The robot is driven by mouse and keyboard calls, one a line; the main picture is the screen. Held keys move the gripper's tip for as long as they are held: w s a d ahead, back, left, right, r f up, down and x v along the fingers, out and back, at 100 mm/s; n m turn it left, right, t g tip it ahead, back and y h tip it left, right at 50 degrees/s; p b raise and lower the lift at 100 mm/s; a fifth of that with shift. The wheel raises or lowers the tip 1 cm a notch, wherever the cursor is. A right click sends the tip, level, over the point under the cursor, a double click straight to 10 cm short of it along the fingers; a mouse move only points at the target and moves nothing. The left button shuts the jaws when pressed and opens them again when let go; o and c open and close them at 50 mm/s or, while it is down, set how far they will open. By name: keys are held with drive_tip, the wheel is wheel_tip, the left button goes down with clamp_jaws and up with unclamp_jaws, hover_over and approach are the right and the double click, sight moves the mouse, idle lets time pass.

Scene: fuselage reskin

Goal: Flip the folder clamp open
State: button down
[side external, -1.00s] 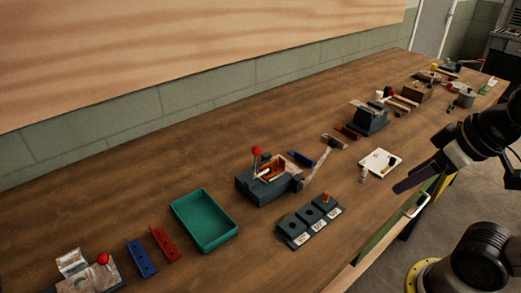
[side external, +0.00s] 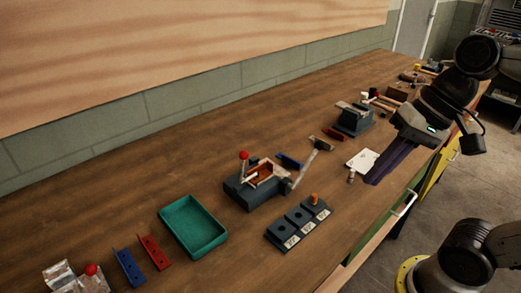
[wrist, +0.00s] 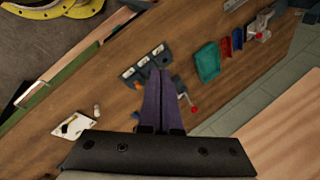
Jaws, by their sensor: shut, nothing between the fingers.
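The folder (side external: 250,192) is a dark block on the bench with an orange-brown inner part. A lever with a red ball knob (side external: 243,156) stands upright at its left, and a long grey handle (side external: 308,165) slants up at its right. I cannot tell for sure which part is the clamp. My gripper (side external: 369,181) has long purple fingers, pressed together and empty, above the bench's front side, right of the folder and apart from it. In the wrist view the shut fingers (wrist: 160,75) partly hide the folder, and the red knob (wrist: 194,109) shows beside them.
A dark block with several holes and an orange peg (side external: 298,222) lies in front of the folder. A green tray (side external: 193,225), a red bracket (side external: 153,252) and a blue bracket (side external: 129,267) lie left. A white pad (side external: 362,160) lies near my fingers. A grey-blue machine (side external: 353,118) stands farther back.

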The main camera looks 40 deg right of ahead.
drive_tip(key=w+r+m+g+y, duration=0.1)
drive_tip(key=w+m+y, duration=0.5)
drive_tip(key=w+m, duration=0.7)
drive_tip(key=w+d+f+m+t+y, duration=0.1)
drive_tip(key=w+d+f+m+y, duration=0.1)
drive_tip(key=w+d+f, duration=0.7)
drive_tip(key=w+d+m, duration=0.1)
drive_tip(key=w+d, duration=0.1)
drive_tip(key=d, duration=0.1)
drive_tip(key=shift+w+m+t+y, duration=0.3)
drive_tip(key=shift+m+t, duration=0.1)
drive_tip(key=shift+a+f, duration=0.1)
drive_tip(key=shift+f, duration=0.05)
drive_tip(key=x, duration=0.9)
drive_tip(key=shift+a+f, duration=0.15)
drive_tip(key=shift+a, duration=0.1)
drive_tip(key=shift+w+a+r, duration=0.2)
drive_tip(key=shift+w+a, duration=0.15)
drive_tip(key=shift+a, duration=0.25)
drive_tip(key=shift+w+a+r, duration=0.2)
drive_tip(key=shift+w+a, duration=0.1)
drive_tip(key=shift+a, duration=0.3)
drive_tip(key=shift+w+a+r, duration=0.2)
drive_tip(key=shift+w+a, duration=0.15)
drive_tip(key=shift+a, duration=0.25)
